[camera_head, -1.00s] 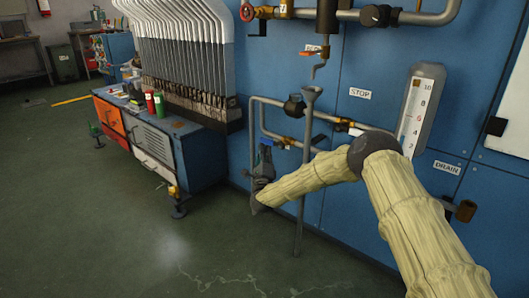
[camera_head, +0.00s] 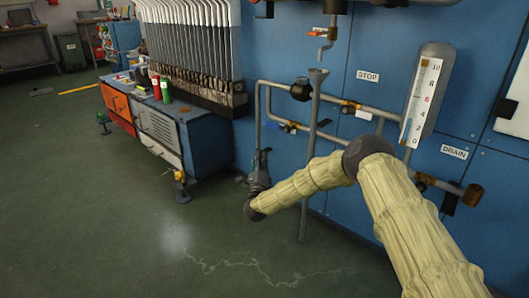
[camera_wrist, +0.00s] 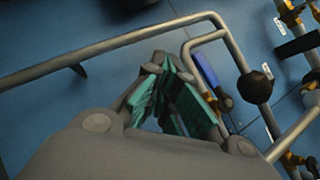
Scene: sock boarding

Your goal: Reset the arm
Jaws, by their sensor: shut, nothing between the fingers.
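My arm, in a cream cover, reaches in from the lower right of the head view and bends at a dark joint. My gripper (camera_head: 260,160) is at its far end, pointing up in front of the blue panel (camera_head: 390,90), left of the vertical funnel pipe. In the wrist view my gripper (camera_wrist: 172,75) shows green finger pads drawn together at the tips, with nothing between them. Pipes pass behind the fingers, and I cannot tell how far off they are.
Grey pipes (camera_head: 308,180) with brass valves run along the panel near my gripper. A gauge (camera_head: 422,95) stands at the right. A workbench (camera_head: 200,140) with cans and a row of white-topped boards (camera_head: 185,45) is left. The green floor (camera_head: 110,220) is clear.

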